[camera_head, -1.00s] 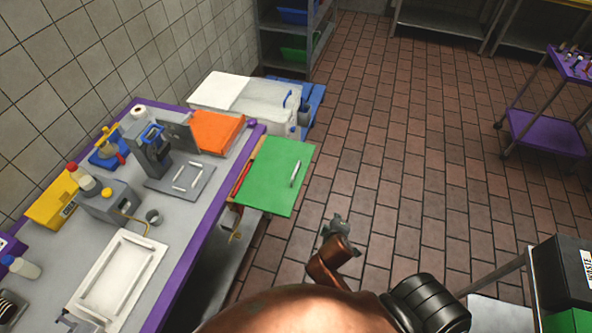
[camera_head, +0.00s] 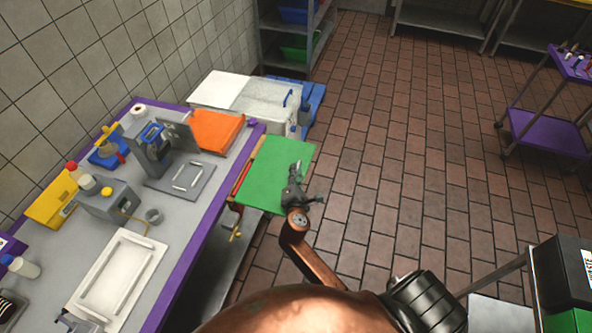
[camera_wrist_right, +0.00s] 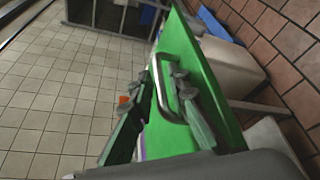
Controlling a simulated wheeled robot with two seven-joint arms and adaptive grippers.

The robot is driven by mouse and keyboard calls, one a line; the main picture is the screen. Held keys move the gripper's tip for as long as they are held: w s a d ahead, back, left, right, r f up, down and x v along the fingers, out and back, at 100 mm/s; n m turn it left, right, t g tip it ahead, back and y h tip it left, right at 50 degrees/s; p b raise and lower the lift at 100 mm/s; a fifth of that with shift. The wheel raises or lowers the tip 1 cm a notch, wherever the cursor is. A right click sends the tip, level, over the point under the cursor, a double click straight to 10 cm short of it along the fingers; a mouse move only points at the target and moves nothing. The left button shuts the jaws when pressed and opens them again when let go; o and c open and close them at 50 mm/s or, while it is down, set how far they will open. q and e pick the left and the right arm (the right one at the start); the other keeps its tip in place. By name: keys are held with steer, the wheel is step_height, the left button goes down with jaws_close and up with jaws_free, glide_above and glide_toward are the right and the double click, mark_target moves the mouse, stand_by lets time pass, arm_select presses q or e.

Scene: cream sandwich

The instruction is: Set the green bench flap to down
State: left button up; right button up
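The green bench flap (camera_head: 268,172) sticks out from the bench's right side, roughly level with the bench top. In the right wrist view the flap (camera_wrist_right: 208,85) runs past my fingers, with a metal bar handle (camera_wrist_right: 164,100) on its face. My right gripper (camera_head: 294,176) is over the flap's outer right part, hiding the handle in the head view. In the wrist view the right gripper (camera_wrist_right: 166,78) is open, one finger on each side of the handle. I cannot tell if the fingers touch it. My left gripper is not in view.
The bench (camera_head: 205,211) at left holds a white tray (camera_head: 112,278), a grey machine (camera_head: 152,150) and an orange box (camera_head: 217,131). A white chest (camera_head: 250,98) stands beyond the flap. The tiled floor right of the flap is clear. A black bin (camera_head: 560,275) is at lower right.

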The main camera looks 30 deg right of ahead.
steer(key=shift+w+d+f, duration=0.15)
steer(key=shift+w+d, duration=0.25)
steer(key=shift+w, duration=0.2)
steer(key=shift+c, duration=0.5)
jaws_close()
